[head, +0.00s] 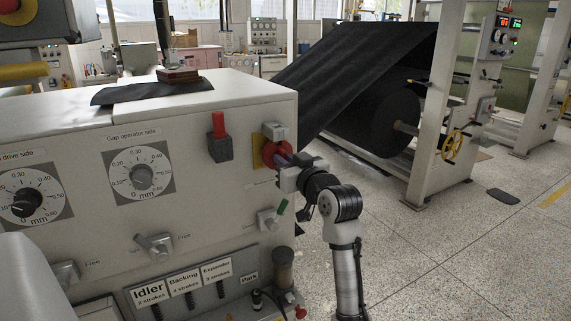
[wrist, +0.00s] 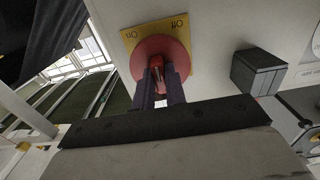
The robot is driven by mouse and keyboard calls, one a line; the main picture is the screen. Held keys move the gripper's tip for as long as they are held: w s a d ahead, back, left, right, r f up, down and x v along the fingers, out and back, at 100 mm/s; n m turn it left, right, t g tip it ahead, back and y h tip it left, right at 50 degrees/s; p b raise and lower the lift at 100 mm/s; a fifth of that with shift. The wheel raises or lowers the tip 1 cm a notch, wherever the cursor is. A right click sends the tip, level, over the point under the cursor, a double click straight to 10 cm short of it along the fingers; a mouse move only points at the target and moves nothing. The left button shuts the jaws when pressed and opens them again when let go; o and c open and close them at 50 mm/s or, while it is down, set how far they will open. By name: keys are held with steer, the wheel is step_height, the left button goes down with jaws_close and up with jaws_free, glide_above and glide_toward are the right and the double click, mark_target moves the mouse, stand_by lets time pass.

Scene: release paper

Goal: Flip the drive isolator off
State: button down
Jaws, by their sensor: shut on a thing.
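The drive isolator (wrist: 178,50) is a red rotary switch on a yellow plate (wrist: 136,38) marked Off and On, on the machine's front panel. In the head view the isolator (head: 269,152) sits near the panel's right end, partly hidden by my gripper (head: 284,160). In the wrist view my gripper (wrist: 158,85) has its two dark fingers closed on either side of the red handle (wrist: 157,65). The handle points down in that picture, toward the gripper. The handle's exact angle to the labels is partly hidden by the fingers.
A black box with a red top (head: 219,138) stands out from the panel left of the isolator. A small lever (head: 268,220) is below it. Gap dials (head: 141,175) are farther left. A black roll (head: 375,120) stands behind; the speckled floor at right is mostly clear.

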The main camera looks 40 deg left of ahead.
stand_by(0.4)
steer(key=c, duration=1.4)
jaws_free()
steer(key=shift+c, duration=0.2)
steer(key=shift+d, duration=0.1)
steer(key=b+v, duration=0.2)
steer(key=v, duration=1.1)
steer(key=shift+s+d, duration=0.2)
steer(key=shift+d, duration=0.15)
